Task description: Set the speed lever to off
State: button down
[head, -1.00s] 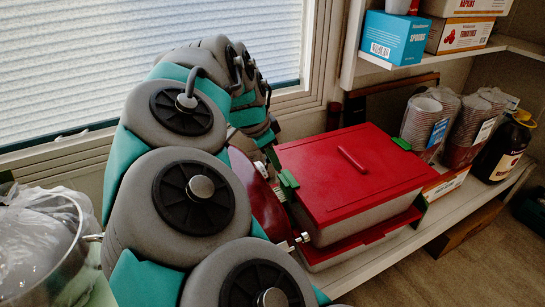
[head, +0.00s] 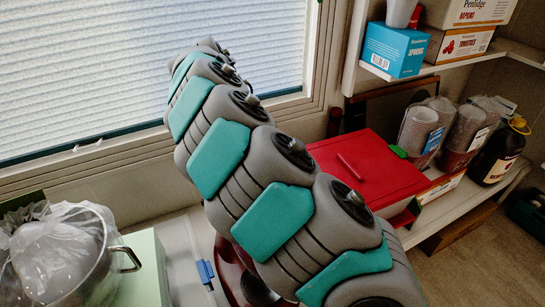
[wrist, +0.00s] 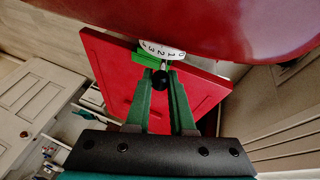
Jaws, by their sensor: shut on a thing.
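In the wrist view the speed lever's round black knob (wrist: 160,79) sits between the green fingertips of my gripper (wrist: 159,83), which is shut on it. Just beyond the knob is a white dial (wrist: 161,48) with the numbers 1, 2 and 3 readable. The lever's shaft is mostly hidden, so I cannot tell its exact setting. The dial is at the lower edge of a glossy dark red mixer body (wrist: 200,20). In the head view only a little of the red mixer (head: 228,268) shows behind my arm, which hides the gripper and the lever.
A red-lidded box (head: 375,165) with green clips stands right of my arm. Cup stacks (head: 420,130) and a dark bottle (head: 497,155) stand farther right. A metal pot (head: 105,262) with a plastic bag is at the lower left. The window is behind.

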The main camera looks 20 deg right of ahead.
jog(key=g+p, duration=0.1)
jog(key=w+g+p, duration=0.1)
jog(key=g+p, duration=0.1)
jog(key=shift+w+a+f+n+h, duration=0.2)
jog(key=shift+a+f+n+h, duration=0.1)
jog(key=shift+w+f+g+p, duration=0.2)
jog(key=shift+g+p, duration=0.2)
jog(key=shift+p, duration=0.3)
jog(key=c, duration=0.8)
grip_release()
jog(key=shift+s+d+r+t+b, duration=0.15)
jog(key=shift+s+d+t+b, duration=0.2)
jog(key=shift+b, duration=0.35)
jog(key=shift+a+t+b, duration=0.1)
jog(key=shift+t+b, duration=0.35)
